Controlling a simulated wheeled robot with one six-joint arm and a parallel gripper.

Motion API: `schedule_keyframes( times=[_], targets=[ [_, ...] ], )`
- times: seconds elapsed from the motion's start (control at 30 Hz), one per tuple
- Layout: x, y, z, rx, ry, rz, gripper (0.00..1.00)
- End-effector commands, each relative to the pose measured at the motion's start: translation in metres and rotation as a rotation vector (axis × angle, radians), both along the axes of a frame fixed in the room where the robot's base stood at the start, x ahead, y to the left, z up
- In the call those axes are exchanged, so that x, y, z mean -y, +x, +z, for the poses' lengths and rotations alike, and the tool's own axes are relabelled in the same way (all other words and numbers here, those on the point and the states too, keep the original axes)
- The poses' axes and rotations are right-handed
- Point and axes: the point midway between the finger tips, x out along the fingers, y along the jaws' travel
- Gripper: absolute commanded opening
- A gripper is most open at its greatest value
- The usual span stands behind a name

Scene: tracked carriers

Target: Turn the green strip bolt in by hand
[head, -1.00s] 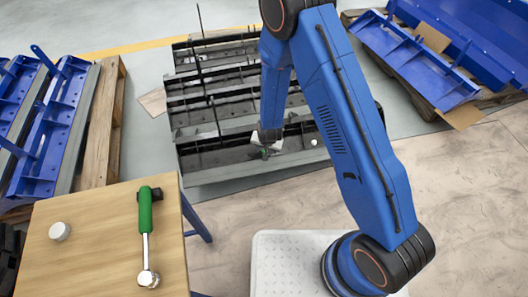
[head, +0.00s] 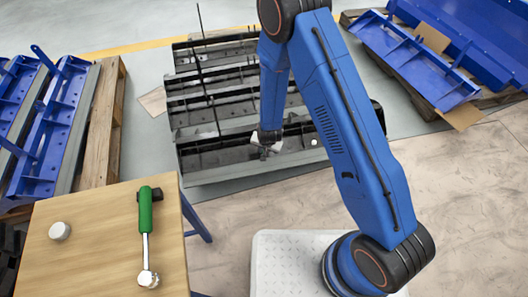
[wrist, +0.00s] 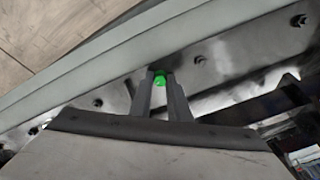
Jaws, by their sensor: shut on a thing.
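The green strip bolt (wrist: 160,80) shows as a bright green head between my fingertips in the wrist view. My gripper (wrist: 161,74) is shut on it, against the dark metal strip (wrist: 125,85) of the nearest carrier (head: 225,157). In the head view my gripper (head: 265,152) reaches down to that carrier, and the bolt is hidden there. The bolt's shank is not visible, so I cannot tell how deep it sits.
Several dark bolts or holes, one a dark bolt (wrist: 200,58), line the strip. A wooden table (head: 85,250) at lower left bears a green-handled ratchet wrench (head: 145,235) and a white round piece (head: 59,231). Blue frames on pallets (head: 103,130) flank the carriers.

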Motion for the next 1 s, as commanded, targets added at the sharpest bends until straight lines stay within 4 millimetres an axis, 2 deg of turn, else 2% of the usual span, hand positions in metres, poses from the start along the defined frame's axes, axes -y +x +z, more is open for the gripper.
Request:
schedule_keyframes(
  times=[0.7,1.0],
  targets=[
    [0.0001,-0.0001,0.0002,-0.057,0.227,-0.676,0.00],
    [0.0002,-0.0002,0.0002,-0.062,0.247,-0.735,0.00]
  ],
)
